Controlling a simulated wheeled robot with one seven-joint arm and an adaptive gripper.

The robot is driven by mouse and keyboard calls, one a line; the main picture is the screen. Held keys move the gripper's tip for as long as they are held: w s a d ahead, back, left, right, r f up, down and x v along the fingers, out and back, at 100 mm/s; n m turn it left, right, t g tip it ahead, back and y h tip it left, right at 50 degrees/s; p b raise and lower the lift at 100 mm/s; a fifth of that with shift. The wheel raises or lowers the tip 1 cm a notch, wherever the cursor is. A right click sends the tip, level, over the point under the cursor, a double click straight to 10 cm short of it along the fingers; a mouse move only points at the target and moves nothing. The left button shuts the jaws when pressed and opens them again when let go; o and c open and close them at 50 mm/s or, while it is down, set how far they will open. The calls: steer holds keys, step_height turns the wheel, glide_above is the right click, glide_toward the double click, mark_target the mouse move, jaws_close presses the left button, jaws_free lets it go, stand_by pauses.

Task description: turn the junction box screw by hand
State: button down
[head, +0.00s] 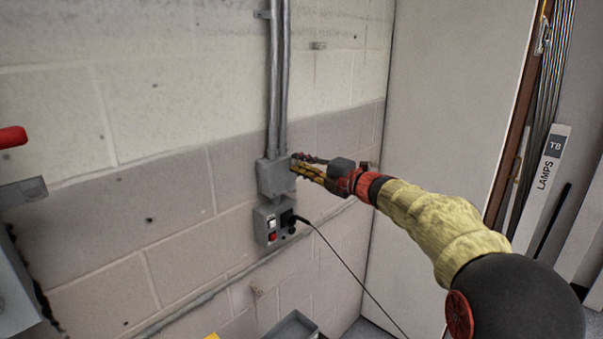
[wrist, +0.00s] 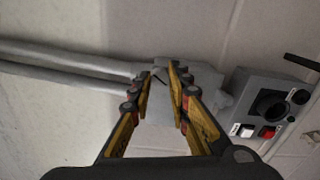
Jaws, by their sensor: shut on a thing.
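The grey junction box (head: 274,179) is fixed to the block wall, with conduits running up from it. In the wrist view the box (wrist: 204,78) lies behind and between my fingertips. My gripper (head: 294,166) reaches it from the right, with its yellow and black fingers at the front of the box. In the wrist view my gripper (wrist: 161,80) has its fingertips close together at the box face, shut on the screw.
Just below the junction box is a grey switch box (head: 268,226) with a white and a red button and a plugged-in black cable (head: 345,290). A pale panel (head: 440,110) stands to the right. A red handle (head: 12,137) sticks in at the left.

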steer(key=shift+f+n+b, duration=0.2)
steer(key=shift+n+b, duration=0.75)
steer(key=shift+n, duration=0.35)
steer(key=c, duration=1.7)
jaws_free()
steer(key=shift+r, duration=0.15)
steer(key=shift+o, duration=0.2)
steer(key=v, duration=1.2)
steer(key=shift+w, duration=0.1)
